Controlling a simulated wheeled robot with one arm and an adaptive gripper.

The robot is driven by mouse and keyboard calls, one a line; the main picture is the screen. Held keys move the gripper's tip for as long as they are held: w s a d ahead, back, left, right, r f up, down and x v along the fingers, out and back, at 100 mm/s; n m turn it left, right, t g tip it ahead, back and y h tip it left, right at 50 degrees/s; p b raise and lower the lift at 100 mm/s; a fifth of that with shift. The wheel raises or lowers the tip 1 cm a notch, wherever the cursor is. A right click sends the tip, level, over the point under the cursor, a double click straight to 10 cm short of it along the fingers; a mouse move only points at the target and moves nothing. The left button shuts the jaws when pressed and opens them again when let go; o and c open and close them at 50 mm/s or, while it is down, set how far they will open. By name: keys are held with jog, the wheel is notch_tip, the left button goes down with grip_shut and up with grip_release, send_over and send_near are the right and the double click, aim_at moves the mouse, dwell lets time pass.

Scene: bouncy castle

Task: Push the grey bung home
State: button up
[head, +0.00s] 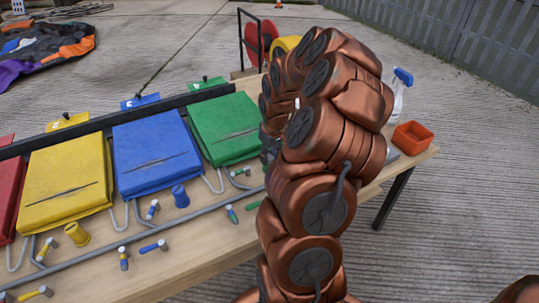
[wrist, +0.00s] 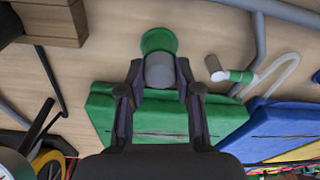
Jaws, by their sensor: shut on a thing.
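A short grey cylinder, which I take for the grey bung (wrist: 160,72), sits between my fingers in the wrist view. A green flared cup-like piece (wrist: 158,41) lies directly beyond it and seems to touch it; how deep the grey part sits in the green one cannot be told. My gripper (wrist: 158,68) is shut on the grey bung, one finger on each side. In the head view my own arm hides the gripper, the bung and the green piece.
A green inflatable panel (head: 224,128) stands beside blue (head: 157,150) and yellow (head: 64,183) ones on the wooden table. A blue cup (head: 180,196), a yellow cup (head: 77,233) and several banded hose ends stand nearby. An orange tray (head: 412,137) is at the right edge.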

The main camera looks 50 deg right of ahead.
jog(key=shift+f, duration=0.25)
jog(key=shift+f, duration=0.2)
jog(key=shift+c, duration=0.8)
jog(key=shift+s+a+f+b, duration=0.15)
jog(key=shift+s+f+b, duration=0.05)
jog(key=shift+f+b, duration=0.25)
jog(key=shift+a+f, duration=0.1)
grip_shut()
jog(key=o, duration=0.9)
grip_release()
jog(key=shift+f, duration=0.1)
jog(key=shift+o, duration=0.9)
jog(key=shift+f, duration=0.15)
jog(key=o, duration=0.4)
jog(key=shift+w+d+r, duration=0.1)
jog(key=shift+d+r, duration=0.1)
jog(key=shift+r, duration=0.2)
